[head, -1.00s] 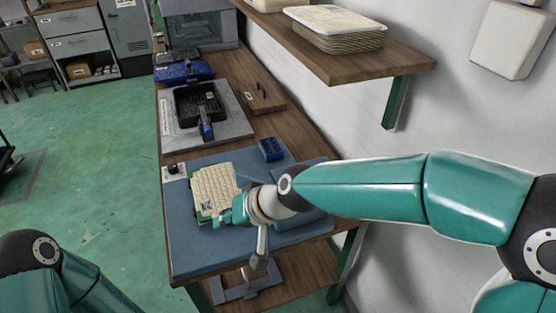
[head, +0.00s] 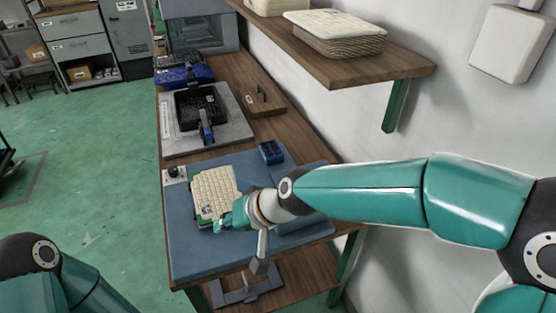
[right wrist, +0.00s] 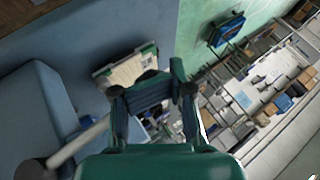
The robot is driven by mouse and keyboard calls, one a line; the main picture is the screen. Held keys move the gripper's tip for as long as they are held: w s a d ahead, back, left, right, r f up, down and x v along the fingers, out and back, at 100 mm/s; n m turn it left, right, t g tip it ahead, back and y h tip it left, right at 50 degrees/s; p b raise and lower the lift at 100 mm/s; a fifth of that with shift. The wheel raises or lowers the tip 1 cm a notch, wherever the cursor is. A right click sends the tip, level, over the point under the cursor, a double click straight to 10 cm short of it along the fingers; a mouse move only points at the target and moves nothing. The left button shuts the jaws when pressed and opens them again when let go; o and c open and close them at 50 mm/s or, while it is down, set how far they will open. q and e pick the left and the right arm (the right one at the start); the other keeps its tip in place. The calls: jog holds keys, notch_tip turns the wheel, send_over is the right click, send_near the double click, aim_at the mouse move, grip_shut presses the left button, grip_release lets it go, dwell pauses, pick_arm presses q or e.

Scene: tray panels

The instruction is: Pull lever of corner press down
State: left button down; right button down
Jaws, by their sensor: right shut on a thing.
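The corner press appears to be the blue-topped unit (head: 195,250) at the near end of the bench. A cream gridded panel (head: 214,190) with a green edge lies on it, just left of my right gripper (head: 236,213). My right gripper is shut, apparently on the lever; the contact is hidden. A grey rod (head: 262,244), which looks like the lever, runs from beneath my wrist toward the front edge. In the right wrist view, a pale rod (right wrist: 82,141) with a dark round end passes behind the gripper (right wrist: 150,88). My left gripper is out of view.
Beyond the press are a small blue bin (head: 271,152) and a grey plate (head: 232,132) with a black tray (head: 187,100). A wall shelf (head: 400,68) with stacked panels overhangs the bench's right side. Green floor (head: 90,165) lies open on the left.

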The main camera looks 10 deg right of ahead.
jog(key=shift+d+f, duration=0.15)
jog(key=shift+f, duration=0.15)
jog(key=s+d+r+p, duration=0.1)
jog(key=s+r+p, duration=0.3)
jog(key=r, duration=0.9)
jog(key=shift+s+d, duration=0.2)
jog(key=shift+s, duration=0.85)
